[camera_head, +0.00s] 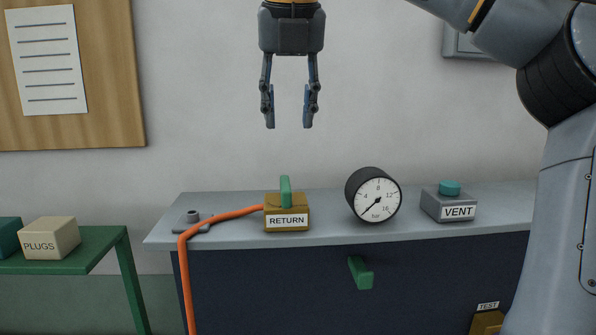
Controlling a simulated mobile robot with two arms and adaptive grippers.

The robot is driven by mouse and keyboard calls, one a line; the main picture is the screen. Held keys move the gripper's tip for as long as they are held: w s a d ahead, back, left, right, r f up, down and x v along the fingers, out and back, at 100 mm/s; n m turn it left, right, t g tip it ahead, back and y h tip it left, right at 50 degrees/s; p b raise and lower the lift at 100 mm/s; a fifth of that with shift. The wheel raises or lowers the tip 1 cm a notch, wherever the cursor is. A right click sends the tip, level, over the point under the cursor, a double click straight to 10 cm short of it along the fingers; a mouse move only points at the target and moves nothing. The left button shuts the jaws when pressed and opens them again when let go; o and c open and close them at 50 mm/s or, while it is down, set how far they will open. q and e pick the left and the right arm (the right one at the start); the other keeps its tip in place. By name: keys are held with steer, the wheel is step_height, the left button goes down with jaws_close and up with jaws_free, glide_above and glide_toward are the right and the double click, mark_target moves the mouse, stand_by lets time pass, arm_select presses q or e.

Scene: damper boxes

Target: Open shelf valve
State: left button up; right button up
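A brass-coloured valve block labelled RETURN (287,218) sits on a grey cabinet top, with a green lever (285,190) standing upright on it. An orange hose (225,216) runs from its left side and down over the front edge. No label in view says shelf valve. My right gripper (289,122) is open and empty, pointing down in the air above the RETURN block, clear of the lever. Its fingers are apart with only wall seen between them. My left gripper does not show.
A gauge (374,196) and a VENT box with a teal button (449,188) stand right of RETURN. A green handle (360,274) juts from the cabinet front (240,290). A TEST-labelled brass block (487,322) is partly cut off low right. A green table (75,245) holds a PLUGS box (50,238).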

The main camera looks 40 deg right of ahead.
mark_target(285, 183)
steer(key=x, duration=0.2)
steer(key=p+x, duration=0.1)
steer(key=x, duration=0.2)
steer(key=a+x, duration=0.1)
steer(key=x, duration=0.2)
steer(key=shift+s+f+p, duration=0.2)
steer(key=shift+p, duration=0.1)
steer(key=p+x, duration=0.1)
steer(key=x, duration=0.2)
steer(key=shift+d+f, duration=0.25)
steer(key=shift+f, duration=0.05)
steer(key=shift+w+a+f, duration=0.1)
steer(key=shift+f, duration=0.1)
steer(key=shift+a+f, duration=0.1)
steer(key=shift+f, duration=0.1)
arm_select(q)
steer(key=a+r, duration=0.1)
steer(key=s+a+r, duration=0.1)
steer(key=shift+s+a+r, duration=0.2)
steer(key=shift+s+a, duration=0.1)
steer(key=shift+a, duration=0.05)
arm_select(e)
jaws_close()
